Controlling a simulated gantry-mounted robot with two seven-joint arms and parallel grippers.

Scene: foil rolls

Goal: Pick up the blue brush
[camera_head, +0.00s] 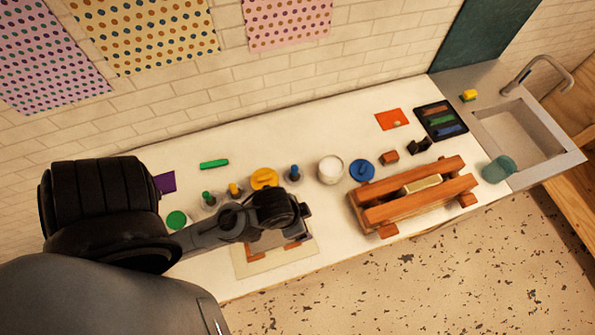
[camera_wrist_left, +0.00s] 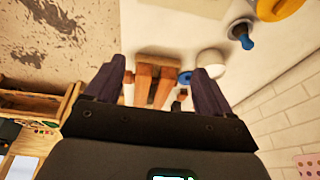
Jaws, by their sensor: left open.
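What looks like the blue brush (camera_head: 294,173) stands upright in a small pot on the white counter, its blue handle up. It also shows near the top right of the left wrist view (camera_wrist_left: 243,38). My left gripper (camera_head: 303,210) is over the counter in front of the brush, nearer the front edge and apart from it. In the left wrist view my left gripper (camera_wrist_left: 158,82) has its two dark fingers spread with nothing held between them. My right gripper is in neither view.
Green (camera_head: 207,197) and yellow (camera_head: 234,189) handles stand left of the brush. A yellow disc (camera_head: 264,178), a white tub (camera_head: 330,170) and a blue disc (camera_head: 362,170) are close by. A wooden rack (camera_head: 415,195) stands right, with a sink (camera_head: 520,130) beyond.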

